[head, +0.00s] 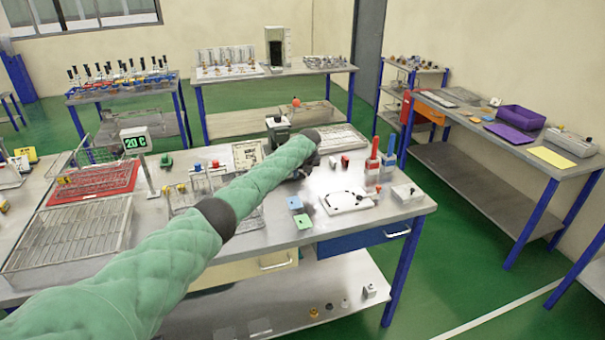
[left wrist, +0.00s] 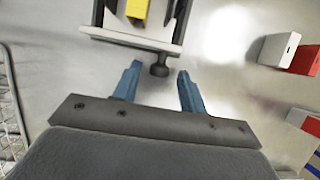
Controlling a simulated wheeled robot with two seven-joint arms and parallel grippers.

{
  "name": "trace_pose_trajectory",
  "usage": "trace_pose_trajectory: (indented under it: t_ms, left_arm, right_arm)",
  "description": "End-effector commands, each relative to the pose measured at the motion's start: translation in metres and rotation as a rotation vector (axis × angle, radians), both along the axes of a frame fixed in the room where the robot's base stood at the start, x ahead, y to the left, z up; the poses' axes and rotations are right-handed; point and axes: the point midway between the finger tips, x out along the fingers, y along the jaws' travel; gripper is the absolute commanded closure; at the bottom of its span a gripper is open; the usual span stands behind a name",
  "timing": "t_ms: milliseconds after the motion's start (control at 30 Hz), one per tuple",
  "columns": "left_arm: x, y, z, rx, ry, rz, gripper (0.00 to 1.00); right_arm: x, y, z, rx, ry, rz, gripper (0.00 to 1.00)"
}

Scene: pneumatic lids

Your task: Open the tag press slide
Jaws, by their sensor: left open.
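The tag press (head: 278,125) stands on the main table, partly hidden behind my left forearm. In the left wrist view its slide (left wrist: 128,37) shows as a pale front plate between dark rails, with a yellow block (left wrist: 137,10) behind it. A dark round knob (left wrist: 159,71) sticks out from the front plate. My left gripper (left wrist: 160,75) is open, its two blue fingers pointing at the press, one on each side of the knob. I see no contact with the knob. In the head view the left gripper (head: 303,168) is mostly hidden by the arm.
Wire racks (head: 68,238) and a red tray (head: 95,183) lie left. Blue and green blocks (head: 302,221) sit near the front edge.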

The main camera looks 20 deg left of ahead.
Motion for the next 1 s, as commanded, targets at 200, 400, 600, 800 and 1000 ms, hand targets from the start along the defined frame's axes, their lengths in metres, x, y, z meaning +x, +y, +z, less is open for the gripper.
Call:
trace_pose_trajectory:
  t_ms: [200, 400, 600, 800, 1000]
  left_arm:
    - [-0.001, -0.001, 0.003, -0.001, -0.001, 0.000, 0.58]
    - [-0.008, -0.005, 0.021, 0.000, -0.001, 0.000, 0.58]
    - [-0.017, -0.012, 0.050, 0.000, -0.003, -0.001, 0.58]
    - [-0.023, -0.016, 0.067, 0.000, 0.000, 0.000, 0.58]
    - [-0.025, -0.018, 0.072, 0.000, 0.000, -0.001, 0.58]
  right_arm:
    - [-0.001, 0.000, -0.002, -0.001, 0.003, 0.000, 1.00]
    - [0.003, 0.015, 0.012, 0.014, 0.013, -0.005, 1.00]
    - [0.014, 0.021, 0.030, 0.018, 0.025, -0.010, 1.00]
    - [0.020, 0.024, 0.044, 0.020, 0.034, -0.013, 1.00]
    - [0.021, 0.025, 0.048, 0.020, 0.037, -0.014, 1.00]
